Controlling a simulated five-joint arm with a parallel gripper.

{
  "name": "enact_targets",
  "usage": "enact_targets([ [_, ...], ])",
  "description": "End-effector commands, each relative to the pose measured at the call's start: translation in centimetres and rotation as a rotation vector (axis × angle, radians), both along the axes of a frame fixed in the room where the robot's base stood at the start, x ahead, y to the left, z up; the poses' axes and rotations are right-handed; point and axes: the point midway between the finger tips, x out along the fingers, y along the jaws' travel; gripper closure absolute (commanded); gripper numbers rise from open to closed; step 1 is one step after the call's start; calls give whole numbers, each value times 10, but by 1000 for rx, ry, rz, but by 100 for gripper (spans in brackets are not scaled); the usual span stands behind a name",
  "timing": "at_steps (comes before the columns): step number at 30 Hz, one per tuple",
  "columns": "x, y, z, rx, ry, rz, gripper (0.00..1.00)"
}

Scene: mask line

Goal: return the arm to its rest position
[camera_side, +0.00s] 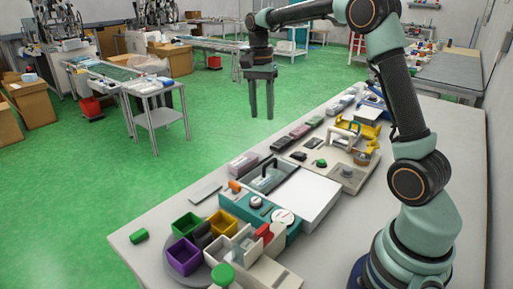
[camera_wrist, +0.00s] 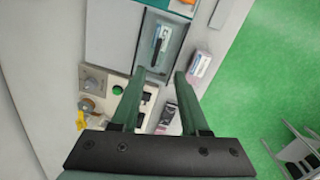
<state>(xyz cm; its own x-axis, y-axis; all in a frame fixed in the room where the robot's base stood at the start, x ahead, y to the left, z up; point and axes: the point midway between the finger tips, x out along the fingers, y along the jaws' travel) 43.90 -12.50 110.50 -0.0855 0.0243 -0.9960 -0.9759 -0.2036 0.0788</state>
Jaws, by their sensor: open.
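My gripper (camera_side: 262,99) hangs in the air with its fingers pointing down, high above the far long edge of the work table in the side view. Its two dark fingers are apart and nothing is between them. In the wrist view my gripper (camera_wrist: 165,76) is also open and empty, with a beige panel, a dark-framed tray and small boxes below it. My arm reaches up from the right and bends over to the left, clear of the objects on the table.
The work table (camera_side: 160,262) holds a teal unit (camera_side: 236,203), a white plate (camera_side: 303,196), a beige panel (camera_side: 345,176) and yellow (camera_side: 222,222), purple (camera_side: 184,256) and green (camera_side: 187,226) bins. Green floor (camera_side: 60,190) is open beyond.

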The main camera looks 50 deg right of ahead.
Motion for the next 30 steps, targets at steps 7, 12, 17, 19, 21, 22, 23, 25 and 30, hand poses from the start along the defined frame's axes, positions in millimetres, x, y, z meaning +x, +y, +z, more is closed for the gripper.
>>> enact_targets([
  [7,-37,44,35,-36,-159,373,55],
  [12,-67,70,45,-79,-256,625,55],
  [17,-97,91,45,-134,-342,861,55],
  [19,-110,99,42,-162,-378,961,55],
  [21,-121,106,38,-192,-412,1059,55],
  [22,-126,109,35,-205,-424,1099,55],
  [23,-130,112,33,-218,-437,1136,55],
  [25,-139,117,28,-246,-462,1210,55],
  [30,-151,123,18,-290,-494,1326,55],
])
